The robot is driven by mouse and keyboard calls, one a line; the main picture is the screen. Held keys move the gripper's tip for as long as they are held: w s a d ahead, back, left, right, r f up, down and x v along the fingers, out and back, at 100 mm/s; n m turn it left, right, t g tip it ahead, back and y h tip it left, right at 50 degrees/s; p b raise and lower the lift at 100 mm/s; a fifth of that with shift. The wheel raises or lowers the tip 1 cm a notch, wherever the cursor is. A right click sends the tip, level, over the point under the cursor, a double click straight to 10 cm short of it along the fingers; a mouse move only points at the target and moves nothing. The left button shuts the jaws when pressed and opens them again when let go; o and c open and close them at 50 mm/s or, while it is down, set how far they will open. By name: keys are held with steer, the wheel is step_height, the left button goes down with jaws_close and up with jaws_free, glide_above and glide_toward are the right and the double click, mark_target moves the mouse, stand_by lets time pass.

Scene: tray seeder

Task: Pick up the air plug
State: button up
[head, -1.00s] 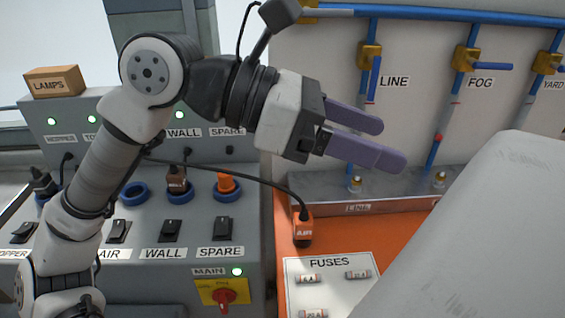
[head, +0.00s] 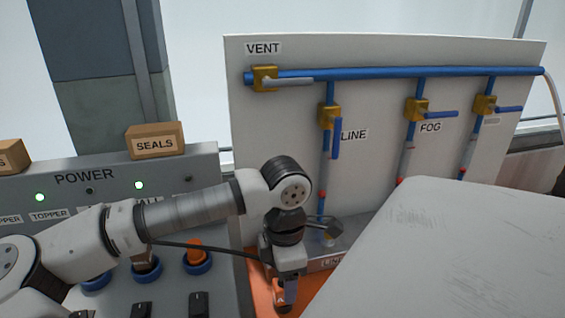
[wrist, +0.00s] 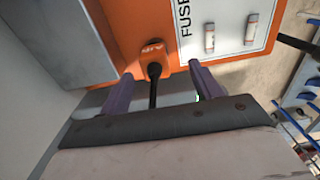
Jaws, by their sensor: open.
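The air plug is orange with a black cable end. In the wrist view the air plug (wrist: 153,53) lies on the orange surface, between and just beyond the two purple fingertips of my gripper (wrist: 163,80). The fingers are apart, with the cable running back between them. In the head view the air plug (head: 279,293) shows at the bottom, partly hidden by my gripper (head: 288,290), which points down at it. I cannot tell from these frames whether a finger touches the plug.
The fuse card (wrist: 234,28) lies right of the plug. The grey power box (head: 225,200) stands to the left, with an orange plug (head: 195,252) in a blue socket. A white panel with blue pipes (head: 370,73) rises behind. A large pale cover (head: 440,250) fills the right.

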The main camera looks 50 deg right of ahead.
steer(key=shift+w+d+f+p, duration=0.15)
steer(key=shift+f+p, duration=0.4)
steer(key=shift+f, duration=1)
steer(key=shift+w+d+f+p, duration=0.15)
steer(key=shift+f+p, duration=0.35)
steer(key=shift+f, duration=1)
steer(key=shift+a, duration=0.1)
steer(key=shift+c, duration=0.4)
steer(key=c, duration=1.1)
steer(key=shift+r, duration=0.15)
step_height(320, 180, up, 17)
steer(key=b, duration=0.5)
